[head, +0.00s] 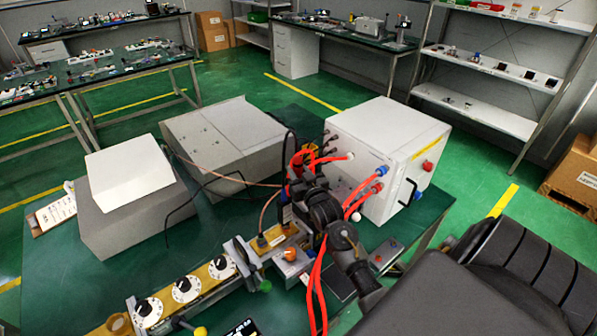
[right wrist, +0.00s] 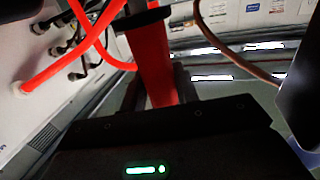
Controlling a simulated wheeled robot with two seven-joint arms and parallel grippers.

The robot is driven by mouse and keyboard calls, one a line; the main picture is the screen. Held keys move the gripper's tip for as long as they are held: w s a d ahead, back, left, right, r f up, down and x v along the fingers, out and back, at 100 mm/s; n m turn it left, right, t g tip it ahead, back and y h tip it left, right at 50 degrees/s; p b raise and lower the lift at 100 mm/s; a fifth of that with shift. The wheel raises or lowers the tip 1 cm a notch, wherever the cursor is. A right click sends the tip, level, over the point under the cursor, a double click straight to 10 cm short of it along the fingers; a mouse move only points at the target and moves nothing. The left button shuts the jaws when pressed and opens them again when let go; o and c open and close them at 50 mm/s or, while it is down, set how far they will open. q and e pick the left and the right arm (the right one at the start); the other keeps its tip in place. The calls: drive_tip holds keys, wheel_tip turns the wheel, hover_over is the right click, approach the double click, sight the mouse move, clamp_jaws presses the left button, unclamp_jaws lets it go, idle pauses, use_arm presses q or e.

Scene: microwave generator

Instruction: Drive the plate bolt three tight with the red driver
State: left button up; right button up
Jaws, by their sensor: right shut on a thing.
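My right gripper (head: 292,192) is at the middle of the bench, between the brass-coloured assembly and the white cabinet. In the right wrist view my right gripper (right wrist: 152,88) is shut on the red driver (right wrist: 150,55), whose red body stands between the fingers with a dark end at the top. In the head view the driver is mostly hidden by my arm and the red hoses. I cannot make out the plate bolt three in either view, nor whether the driver touches a bolt. My left gripper is not in view.
The white cabinet (head: 385,150) with red hoses (head: 318,285) stands right of my gripper. A brass assembly with white dials (head: 185,288) runs along the front. Grey boxes (head: 225,140) stand behind. A thin cable (head: 235,182) crosses the bench.

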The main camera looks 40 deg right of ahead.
sight(298, 158)
drive_tip(key=shift+f, duration=0.2)
wheel_tip(298, 158, up, 6)
drive_tip(key=p, duration=0.5)
drive_tip(key=shift+r+p, duration=0.2)
drive_tip(key=shift+p, duration=0.2)
drive_tip(key=shift+r, duration=1.55)
drive_tip(key=shift+d, duration=0.1)
